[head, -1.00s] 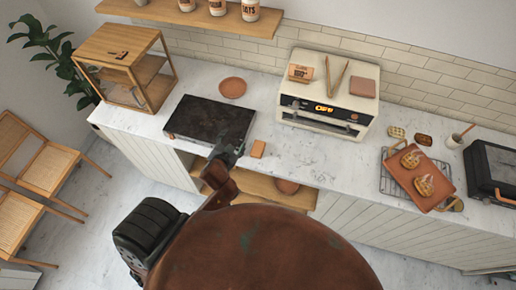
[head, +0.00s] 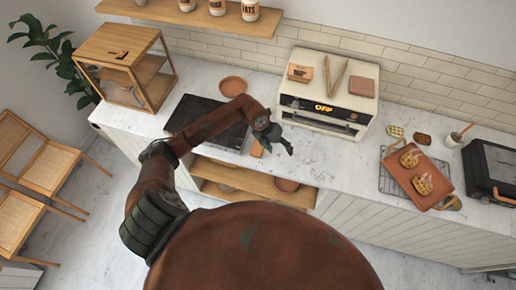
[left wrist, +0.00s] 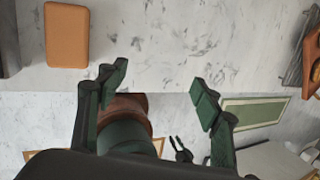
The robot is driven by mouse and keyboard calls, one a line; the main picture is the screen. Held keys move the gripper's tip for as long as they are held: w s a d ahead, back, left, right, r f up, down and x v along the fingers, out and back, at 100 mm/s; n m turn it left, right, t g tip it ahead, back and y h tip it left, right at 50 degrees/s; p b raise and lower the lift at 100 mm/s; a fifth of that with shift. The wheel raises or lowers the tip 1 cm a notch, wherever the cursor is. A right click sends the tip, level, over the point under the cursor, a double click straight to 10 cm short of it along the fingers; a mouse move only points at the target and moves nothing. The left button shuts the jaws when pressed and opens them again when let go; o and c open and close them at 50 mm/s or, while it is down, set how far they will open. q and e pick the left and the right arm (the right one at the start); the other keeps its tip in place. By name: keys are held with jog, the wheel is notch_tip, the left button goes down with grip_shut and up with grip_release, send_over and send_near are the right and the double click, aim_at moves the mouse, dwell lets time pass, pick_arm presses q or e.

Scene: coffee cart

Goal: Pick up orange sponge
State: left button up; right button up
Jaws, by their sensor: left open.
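My left gripper (head: 288,147) is open and empty, to the right of the sponge near the counter's front edge. Its two fingers (left wrist: 160,84) show spread in the left wrist view, with bare marble beyond them. A small dark forked shape low in that view may be my right gripper (left wrist: 181,150).
The griddle (head: 190,112) lies left of the sponge, partly behind my arm. A cream oven (head: 328,95) stands behind my gripper. An orange tray (head: 429,170) with pastries and a black appliance (head: 492,165) are at the right. The counter between gripper and tray is clear.

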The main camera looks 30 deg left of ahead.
aim_at(258, 147)
pick_arm(q)
jog(key=a+y, duration=0.1)
jog(key=a, duration=0.2)
jog(key=a+y, duration=0.1)
jog(key=a, duration=0.2)
jog(key=a+g+y, duration=0.1)
jog(key=a, duration=0.2)
jog(key=shift+w+a+f+n+y, duration=0.15)
jog(key=shift+a+f+n+y, duration=0.15)
jog(key=shift+a+n+y, duration=0.1)
jog(key=shift+a+f, duration=0.2)
jog(key=shift+f, duration=0.1)
jog(key=shift+f+p, duration=0.35)
jog(key=shift+f, duration=0.55)
jog(key=f, duration=0.1)
jog(key=f+p, duration=0.1)
jog(key=f, duration=0.2)
jog(key=shift+a+f+p, duration=0.15)
jog(key=shift+a+p, duration=0.1)
jog(key=shift+p, duration=0.15)
jog(key=shift+w+f, duration=0.1)
jog(key=shift+f, duration=0.4)
jog(key=shift+c, duration=0.7)
jog(key=c, duration=0.8)
